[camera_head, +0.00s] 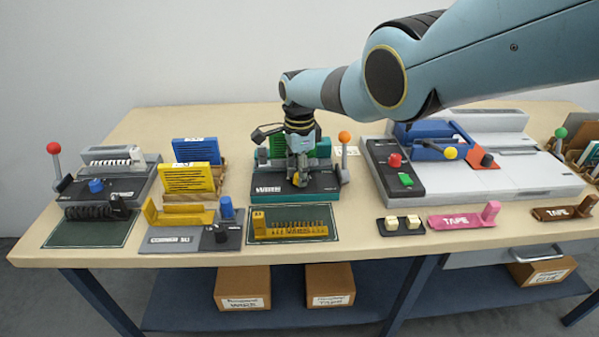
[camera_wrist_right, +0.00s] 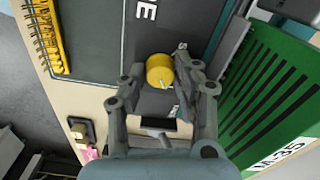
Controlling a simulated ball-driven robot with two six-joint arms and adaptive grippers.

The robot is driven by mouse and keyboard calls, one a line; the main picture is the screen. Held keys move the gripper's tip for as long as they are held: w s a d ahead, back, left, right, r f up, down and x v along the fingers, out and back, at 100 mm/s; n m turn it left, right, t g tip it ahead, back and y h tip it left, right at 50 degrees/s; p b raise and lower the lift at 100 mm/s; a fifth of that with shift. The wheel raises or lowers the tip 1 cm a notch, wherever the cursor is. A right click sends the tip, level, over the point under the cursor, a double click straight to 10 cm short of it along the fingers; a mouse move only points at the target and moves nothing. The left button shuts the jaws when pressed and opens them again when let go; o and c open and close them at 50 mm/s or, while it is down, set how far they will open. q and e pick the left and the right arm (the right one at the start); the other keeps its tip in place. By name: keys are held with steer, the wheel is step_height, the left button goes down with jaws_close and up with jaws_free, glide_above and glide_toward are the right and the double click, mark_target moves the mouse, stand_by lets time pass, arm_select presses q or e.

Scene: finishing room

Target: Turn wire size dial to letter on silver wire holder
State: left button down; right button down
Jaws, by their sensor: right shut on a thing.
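A dark machine lettered "WIRE" (camera_head: 318,189) with a teal back stands mid-table. Its yellow dial (camera_head: 299,181) is on top near the front; it also shows in the wrist view (camera_wrist_right: 160,70). My right gripper (camera_head: 301,172) comes down from above and is shut on the yellow dial, with one finger on each side in the wrist view. Small white marks show beside the dial, too small to read. A silver holder with pale wire loops (camera_head: 110,156) is at the left on another dark machine; I cannot read a letter on it. My left gripper is not in view.
An orange-knobbed lever (camera_head: 344,138) stands right of the machine. A yellow comb (camera_head: 290,229) lies on a mat in front. Yellow and blue card holders (camera_head: 187,177) are at left, a large grey machine (camera_head: 490,170) at right. A green ribbed board (camera_wrist_right: 272,95) is close in the wrist view.

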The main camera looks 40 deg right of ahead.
steer(key=shift+w+r, duration=0.1)
steer(key=c, duration=1)
jaws_free()
step_height(320, 180, up, 12)
steer(key=shift+f, duration=0.1)
